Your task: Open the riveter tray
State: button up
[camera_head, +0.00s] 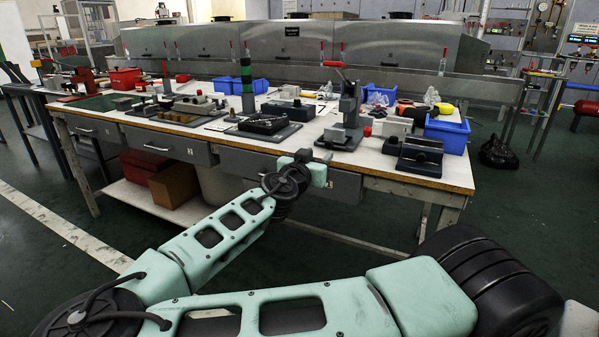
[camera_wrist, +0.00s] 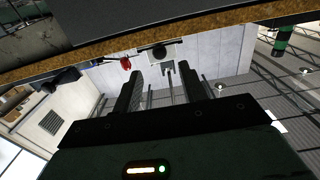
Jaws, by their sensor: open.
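The work table has grey drawers under its top. The right drawer (camera_head: 338,184) sits below the red-handled press tool (camera_head: 344,110), which may be the riveter. It looks shut, and my arm hides its left part, handle included. The middle drawer (camera_head: 158,148) and left drawer (camera_head: 88,129) look shut, each with a bar handle. No label tells which is the riveter tray. My gripper (camera_wrist: 162,70) is open, with nothing between its fingers in the wrist view. In the head view the arm's end is in front of the right drawer; contact cannot be told.
The tabletop (camera_head: 300,143) is crowded with tools, fixtures and blue bins (camera_head: 447,134). Its brown edge (camera_wrist: 60,68) crosses the wrist view. Boxes (camera_head: 173,184) stand on the lower shelf. A black bag (camera_head: 498,152) lies right of the table. Floor at the left is clear.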

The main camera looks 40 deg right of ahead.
jog(key=v, duration=1.1)
